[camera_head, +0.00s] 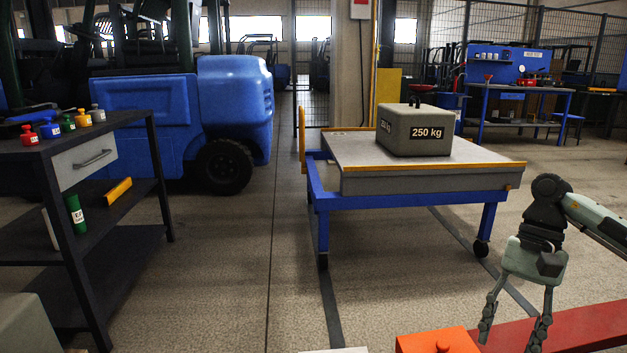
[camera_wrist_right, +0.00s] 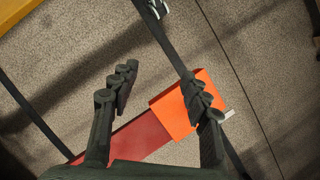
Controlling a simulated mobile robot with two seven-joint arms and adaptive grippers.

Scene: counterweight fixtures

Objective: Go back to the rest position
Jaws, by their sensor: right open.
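My right gripper (camera_head: 515,322) comes in from the right in the head view, pointing down, open and empty. A red beam (camera_head: 575,326) lies beside the orange block, behind the gripper. My left gripper is not in view.
A blue-framed cart (camera_head: 420,198) carries a grey 250 kg weight (camera_head: 414,130). A blue workbench (camera_head: 515,88) is at back right. Floor is free between shelf and cart.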

